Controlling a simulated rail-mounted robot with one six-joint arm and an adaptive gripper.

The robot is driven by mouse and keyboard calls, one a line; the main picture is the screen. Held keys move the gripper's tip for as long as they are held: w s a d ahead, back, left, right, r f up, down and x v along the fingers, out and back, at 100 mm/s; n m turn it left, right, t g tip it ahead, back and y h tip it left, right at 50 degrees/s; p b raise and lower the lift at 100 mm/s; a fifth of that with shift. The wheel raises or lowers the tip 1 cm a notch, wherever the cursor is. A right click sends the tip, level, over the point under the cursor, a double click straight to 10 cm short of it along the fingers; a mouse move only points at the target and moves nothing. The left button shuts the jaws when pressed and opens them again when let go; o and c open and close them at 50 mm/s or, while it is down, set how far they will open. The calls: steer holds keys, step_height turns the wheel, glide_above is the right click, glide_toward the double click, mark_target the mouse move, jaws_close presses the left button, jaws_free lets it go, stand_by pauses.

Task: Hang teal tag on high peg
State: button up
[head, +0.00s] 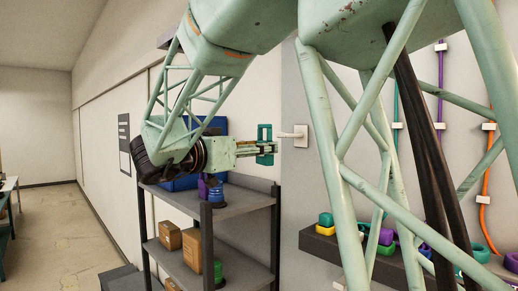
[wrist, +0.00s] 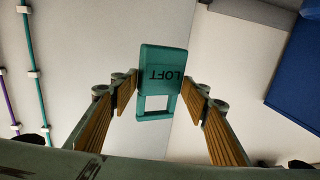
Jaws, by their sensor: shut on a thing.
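The teal tag (head: 265,132) is a flat block with an open loop. In the wrist view the tag (wrist: 164,62) reads LOFT upside down, its open loop toward me. My gripper (head: 256,149) is shut on the tag, with a finger on each side of it in the wrist view (wrist: 161,84). In the head view a pale peg (head: 288,135) sticks out leftward from a wall plate (head: 301,136), just right of the tag. A small gap seems to lie between them, but the depth is unclear. The peg does not show in the wrist view.
A grey shelf unit (head: 238,203) stands below my gripper, with brown boxes (head: 191,246), a blue bin (head: 180,183) and small coloured items. A dark ledge (head: 322,245) with coloured pieces is at the right. Coloured cords (head: 440,75) run down the right wall.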

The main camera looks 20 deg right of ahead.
steer(key=shift+d, duration=0.25)
steer(key=s+f+b+x, duration=0.1)
steer(key=b+x, duration=0.1)
steer(key=x, duration=0.7)
steer(key=shift+d, duration=0.45)
stand_by(1.3)
steer(key=shift+w+d+f, duration=0.15)
steer(key=shift+w+f, duration=0.05)
steer(key=shift+f, duration=0.15)
stand_by(0.3)
steer(key=o, duration=1)
steer(key=shift+v, duration=6)
